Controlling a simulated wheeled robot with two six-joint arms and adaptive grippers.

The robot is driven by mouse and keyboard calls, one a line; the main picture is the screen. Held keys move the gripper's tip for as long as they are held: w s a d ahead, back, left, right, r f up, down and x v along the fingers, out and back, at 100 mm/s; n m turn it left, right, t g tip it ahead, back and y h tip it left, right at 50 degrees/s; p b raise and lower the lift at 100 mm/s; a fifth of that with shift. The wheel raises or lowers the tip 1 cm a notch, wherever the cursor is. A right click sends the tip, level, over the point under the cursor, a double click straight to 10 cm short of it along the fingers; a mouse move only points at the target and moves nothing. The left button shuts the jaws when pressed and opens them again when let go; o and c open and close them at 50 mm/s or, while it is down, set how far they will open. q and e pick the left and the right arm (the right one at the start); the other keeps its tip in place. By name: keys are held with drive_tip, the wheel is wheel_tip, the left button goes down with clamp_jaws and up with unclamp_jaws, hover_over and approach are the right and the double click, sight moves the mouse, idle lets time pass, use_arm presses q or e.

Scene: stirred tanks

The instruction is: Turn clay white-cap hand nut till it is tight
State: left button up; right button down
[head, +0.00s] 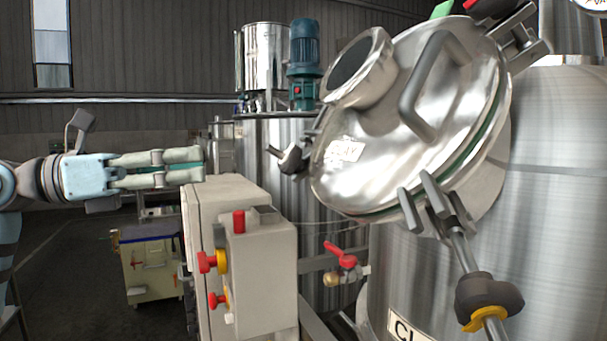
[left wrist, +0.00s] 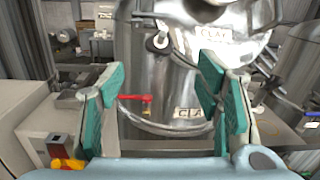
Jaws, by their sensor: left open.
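The clay tank's round steel lid (head: 400,130) carries a label that looks like CLAY and tilts toward me. On the lid's left edge is a hand nut (head: 292,159) with a dark knob and a pale end, which I take for the white-cap one. The left wrist view shows a dark knob with a white cap (left wrist: 159,41) beyond the fingers. My left gripper (head: 204,165) is open and empty, left of this nut with a clear gap, pointing right. The nut's thread is too small to judge. My right gripper is not in view.
Another hand nut (head: 489,299) with a yellow collar hangs at the lid's lower edge. A beige control box (head: 265,270) with red knobs stands below and right of my left gripper. A red-handled valve (head: 341,256) sits beneath the lid. A cream cabinet (head: 150,268) stands farther back.

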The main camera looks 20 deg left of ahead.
use_arm(q)
drive_tip(key=y, duration=0.1)
drive_tip(key=p, duration=0.2)
approach(281, 162)
drive_tip(key=d, duration=0.1)
drive_tip(key=shift+m, duration=0.3)
drive_tip(key=x, duration=0.3)
drive_tip(key=p+x, duration=0.1)
drive_tip(key=x, duration=0.3)
drive_tip(key=shift+w, duration=0.5)
drive_tip(key=shift+w+d+p, duration=0.15)
drive_tip(key=shift+w+p, duration=0.1)
drive_tip(key=shift+p, duration=0.05)
drive_tip(key=shift+s, duration=0.2)
drive_tip(key=shift+w, duration=0.15)
drive_tip(key=c, duration=1.2)
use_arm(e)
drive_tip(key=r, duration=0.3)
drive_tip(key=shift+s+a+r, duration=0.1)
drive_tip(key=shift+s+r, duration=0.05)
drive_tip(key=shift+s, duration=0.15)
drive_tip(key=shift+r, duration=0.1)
